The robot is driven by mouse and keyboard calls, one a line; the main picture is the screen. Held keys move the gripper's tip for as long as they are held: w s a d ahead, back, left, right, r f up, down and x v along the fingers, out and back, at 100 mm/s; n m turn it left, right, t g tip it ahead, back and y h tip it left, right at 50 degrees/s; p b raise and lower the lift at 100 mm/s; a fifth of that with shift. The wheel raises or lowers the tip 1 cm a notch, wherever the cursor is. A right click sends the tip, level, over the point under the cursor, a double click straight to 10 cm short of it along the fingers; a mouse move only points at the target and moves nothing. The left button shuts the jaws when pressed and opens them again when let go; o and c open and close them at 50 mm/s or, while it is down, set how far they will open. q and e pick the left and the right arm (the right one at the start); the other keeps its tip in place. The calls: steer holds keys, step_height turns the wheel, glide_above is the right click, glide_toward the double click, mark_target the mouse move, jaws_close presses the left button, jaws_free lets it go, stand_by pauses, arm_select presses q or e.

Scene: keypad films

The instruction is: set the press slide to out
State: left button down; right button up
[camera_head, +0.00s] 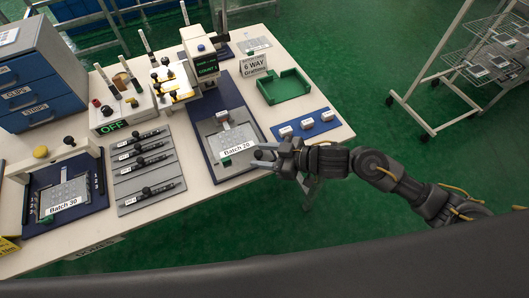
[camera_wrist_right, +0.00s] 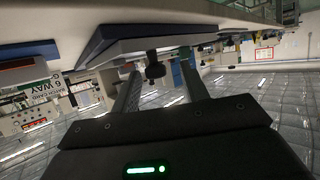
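My right gripper (camera_head: 259,157) is at the front right edge of this plate. In the right wrist view a black knob (camera_wrist_right: 155,69) shows between its two spread fingers. I cannot tell whether they touch it. My left gripper is not in view.
A green tray (camera_head: 284,88) and a blue strip with small white blocks (camera_head: 305,124) lie to the right. A grey panel with several black sliders (camera_head: 143,166) and a framed "Batch 30" station (camera_head: 66,187) are to the left. A wire rack (camera_head: 490,62) stands beyond open floor.

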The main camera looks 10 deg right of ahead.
steer(key=v, duration=1)
steer(key=shift+s+d+b, duration=0.25)
steer(key=shift+d+b, duration=0.1)
steer(key=shift+b, duration=0.1)
steer(key=shift+r, duration=0.1)
